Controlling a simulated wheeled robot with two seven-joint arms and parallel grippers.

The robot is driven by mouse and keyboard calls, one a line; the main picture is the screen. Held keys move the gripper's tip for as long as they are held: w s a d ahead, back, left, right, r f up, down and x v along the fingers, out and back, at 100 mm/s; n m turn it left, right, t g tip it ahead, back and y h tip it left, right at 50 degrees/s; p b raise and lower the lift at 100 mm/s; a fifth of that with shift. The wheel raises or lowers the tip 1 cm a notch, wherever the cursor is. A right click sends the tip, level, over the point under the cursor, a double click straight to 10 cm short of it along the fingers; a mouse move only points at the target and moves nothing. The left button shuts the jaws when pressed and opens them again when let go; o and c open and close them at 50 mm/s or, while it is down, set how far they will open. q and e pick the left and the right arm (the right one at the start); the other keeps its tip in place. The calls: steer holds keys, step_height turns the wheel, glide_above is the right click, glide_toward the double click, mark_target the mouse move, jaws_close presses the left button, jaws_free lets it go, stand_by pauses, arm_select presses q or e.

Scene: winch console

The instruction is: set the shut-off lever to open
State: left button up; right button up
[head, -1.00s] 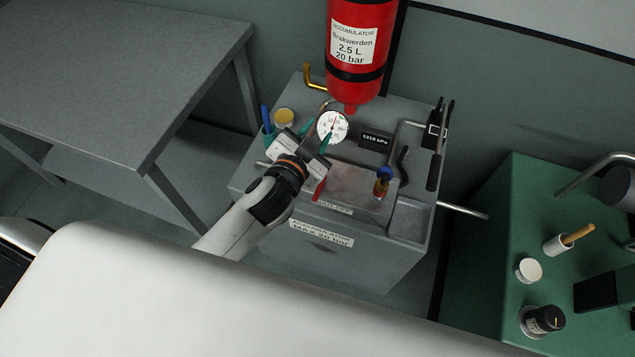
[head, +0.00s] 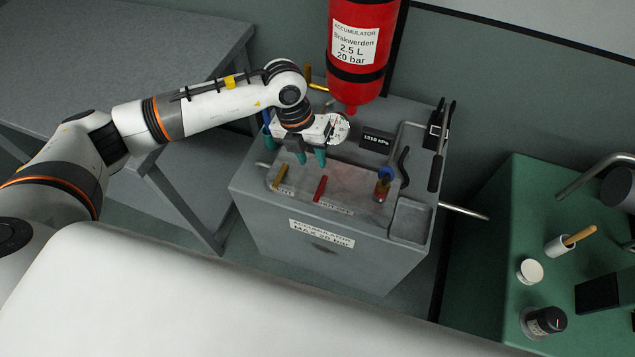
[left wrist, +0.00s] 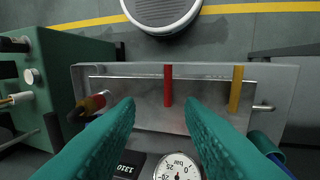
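The red lever (head: 320,188) is on the top of the grey console (head: 330,262), behind a small label that appears to read SHUT-OFF. It also shows in the left wrist view (left wrist: 168,86), lying straight along the plate, beyond the fingertips and roughly in line with the gap between them. My left gripper (head: 311,158) hovers above the console, behind the red lever and apart from it. Its teal fingers (left wrist: 160,108) are spread with nothing between them. My right gripper is not in view.
A yellow lever (head: 280,177) stands left of the red one. A red-and-blue valve (head: 382,186) is on the right. The red accumulator (head: 357,45) hangs behind. A gauge (left wrist: 178,170) is near my fingers. A green cabinet (head: 490,250) stands at right.

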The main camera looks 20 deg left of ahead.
mark_target(319, 189)
arm_select(q)
steer(key=shift+y, duration=0.3)
steer(key=f+p, duration=0.1)
steer(key=f, duration=0.3)
steer(key=d+f, duration=0.1)
steer(key=f, duration=0.3)
steer(key=f+p, duration=0.1)
steer(key=f, duration=0.2)
steer(key=shift+d+f+p, duration=0.25)
steer(key=shift+f+p, duration=0.05)
steer(key=shift+f, duration=0.1)
steer(key=shift+c, duration=0.2)
jaws_close()
